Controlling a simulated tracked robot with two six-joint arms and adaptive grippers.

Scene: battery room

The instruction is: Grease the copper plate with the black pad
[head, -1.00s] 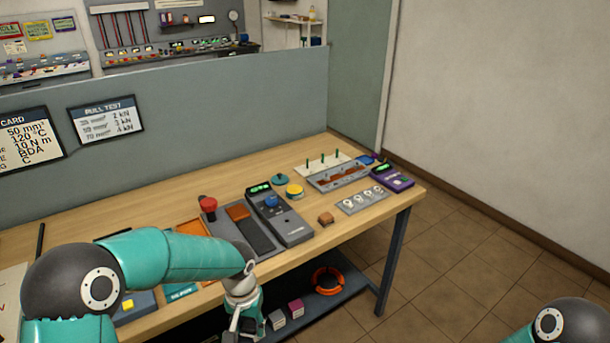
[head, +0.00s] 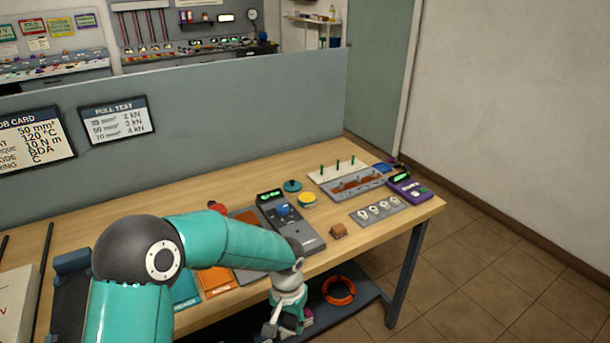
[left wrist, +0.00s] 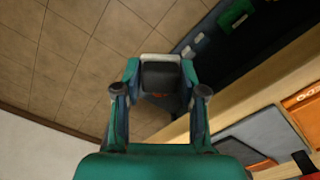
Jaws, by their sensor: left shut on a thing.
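My left gripper (head: 281,325) hangs low in front of the bench's near edge in the head view. In the left wrist view my left gripper (left wrist: 160,68) is shut on a black pad (left wrist: 160,78), held between its fingertips over the floor. The pad cannot be made out in the head view. A flat copper-brown plate (head: 246,215) lies on the bench beyond my left arm, left of the grey meter; the arm hides part of the area around it. My gripper is apart from the plate. My right gripper is out of view.
The wooden bench (head: 140,215) holds a grey meter (head: 290,222), a yellow-topped tin (head: 306,200), a small brown block (head: 338,231) and an orange tray (head: 215,281). A low shelf with an orange ring (head: 338,290) is under the bench. Tiled floor (head: 480,265) is clear at right.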

